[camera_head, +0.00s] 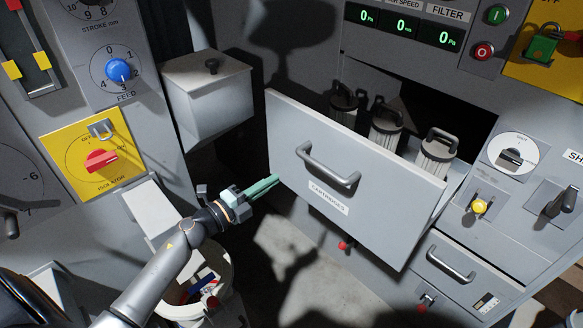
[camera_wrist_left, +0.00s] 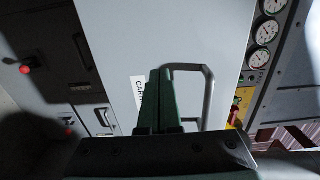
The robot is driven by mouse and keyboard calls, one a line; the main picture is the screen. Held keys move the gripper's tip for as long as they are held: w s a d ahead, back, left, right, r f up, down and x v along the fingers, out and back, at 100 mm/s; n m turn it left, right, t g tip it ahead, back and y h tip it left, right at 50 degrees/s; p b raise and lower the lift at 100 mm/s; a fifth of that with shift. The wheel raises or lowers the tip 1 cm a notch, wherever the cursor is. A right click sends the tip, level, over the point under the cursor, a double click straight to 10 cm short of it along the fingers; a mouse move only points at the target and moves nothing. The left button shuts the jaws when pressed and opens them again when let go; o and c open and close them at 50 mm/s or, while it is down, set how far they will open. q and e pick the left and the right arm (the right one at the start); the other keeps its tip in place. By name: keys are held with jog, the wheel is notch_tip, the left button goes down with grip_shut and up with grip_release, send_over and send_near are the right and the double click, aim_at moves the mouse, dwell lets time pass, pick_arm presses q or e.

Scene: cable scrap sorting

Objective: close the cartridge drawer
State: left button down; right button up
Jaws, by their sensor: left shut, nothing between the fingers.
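The cartridge drawer (camera_head: 285,140) stands pulled out of the grey cabinet, with its grey bar handle (camera_head: 328,168) and a "CARTRIDGES" label on its front. Several ribbed cartridges (camera_head: 436,158) with top handles stand inside it. My left gripper (camera_head: 276,183) is shut and empty, with its green fingers pointing at the left part of the drawer front, left of the handle. In the left wrist view, its fingers (camera_wrist_left: 158,100) overlap the drawer front (camera_wrist_left: 165,35) beside the handle (camera_wrist_left: 209,95). I cannot tell whether the fingertips touch the front. My right gripper is not in view.
A smaller lower drawer (camera_head: 448,262) is shut at the lower right. A grey box with a black knob (camera_head: 208,90) juts out at the left. A bin of scraps (camera_head: 205,285) stands below my left arm. Floor shows under the drawer.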

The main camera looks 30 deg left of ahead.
aim_at(300, 163)
pick_arm(q)
jog(key=x, duration=0.7)
jog(key=shift+w+f, duration=0.1)
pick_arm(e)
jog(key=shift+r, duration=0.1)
pick_arm(q)
jog(key=shift+w+d, duration=0.1)
